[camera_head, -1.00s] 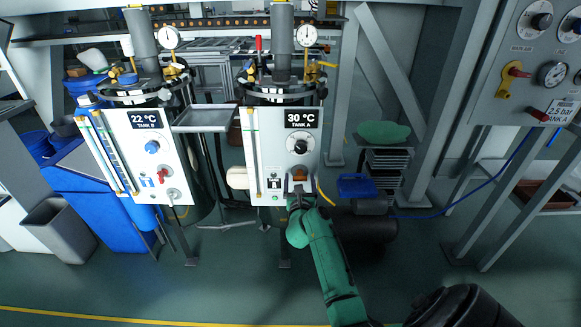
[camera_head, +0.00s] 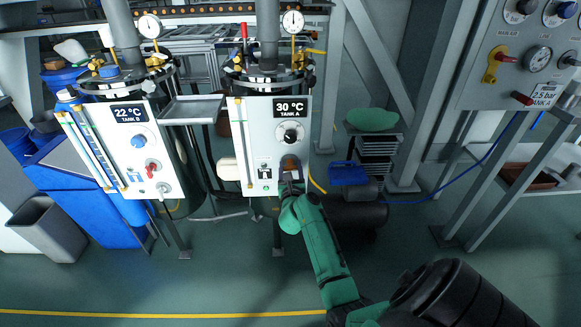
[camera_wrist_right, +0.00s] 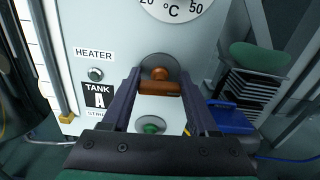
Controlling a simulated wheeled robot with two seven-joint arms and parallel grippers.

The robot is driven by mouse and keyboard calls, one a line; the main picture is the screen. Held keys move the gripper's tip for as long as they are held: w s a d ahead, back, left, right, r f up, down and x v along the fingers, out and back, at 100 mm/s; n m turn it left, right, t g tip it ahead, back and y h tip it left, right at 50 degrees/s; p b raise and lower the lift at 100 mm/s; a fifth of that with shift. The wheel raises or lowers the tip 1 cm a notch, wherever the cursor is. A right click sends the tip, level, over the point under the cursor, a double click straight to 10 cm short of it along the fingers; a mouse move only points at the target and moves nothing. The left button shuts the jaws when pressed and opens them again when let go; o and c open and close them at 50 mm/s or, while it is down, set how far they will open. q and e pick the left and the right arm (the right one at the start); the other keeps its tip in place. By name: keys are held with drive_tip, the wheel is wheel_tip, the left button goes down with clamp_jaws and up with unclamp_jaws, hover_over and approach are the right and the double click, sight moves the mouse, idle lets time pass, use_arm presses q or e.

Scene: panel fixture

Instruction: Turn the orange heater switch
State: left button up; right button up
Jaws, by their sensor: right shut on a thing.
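The orange heater switch (camera_head: 290,164) is low on the white Tank A panel (camera_head: 237,140), under the black dial. In the right wrist view the orange switch (camera_wrist_right: 160,87) shows as a crosswise bar in front of a round grey base. My right gripper (camera_head: 291,181) is at the switch, on its green arm coming up from below. In the wrist view the two dark fingers of the right gripper (camera_wrist_right: 160,94) stand at either end of the bar, shut on it. My left gripper is not in view.
A green button (camera_wrist_right: 151,125) is just below the switch, and a small indicator (camera_wrist_right: 96,74) is to its left under the HEATER label. The Tank B panel (camera_head: 127,160) stands to the left. A blue bin (camera_head: 348,174) is on the right. Open floor lies in front.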

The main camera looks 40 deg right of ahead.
drive_tip(key=n+p, duration=0.3)
drive_tip(key=n, duration=0.2)
drive_tip(key=shift+a+r, duration=0.1)
drive_tip(key=shift+w+n+p, duration=0.1)
drive_tip(key=shift+n+p, duration=0.2)
drive_tip(key=shift+n, duration=0.4)
drive_tip(key=n+p, duration=0.1)
drive_tip(key=n, duration=0.1)
drive_tip(key=shift+n, duration=0.3)
drive_tip(key=n+p, duration=0.1)
drive_tip(key=n, duration=0.1)
drive_tip(key=shift+a+n, duration=0.1)
drive_tip(key=shift+n, duration=0.3)
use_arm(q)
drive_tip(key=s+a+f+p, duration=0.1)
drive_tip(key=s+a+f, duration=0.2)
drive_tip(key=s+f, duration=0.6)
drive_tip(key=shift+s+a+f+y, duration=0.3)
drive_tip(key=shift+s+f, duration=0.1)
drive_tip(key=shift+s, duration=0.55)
use_arm(e)
drive_tip(key=n, duration=0.5)
drive_tip(key=shift+f, duration=0.3)
drive_tip(key=shift+n, duration=0.3)
drive_tip(key=o, duration=1.4)
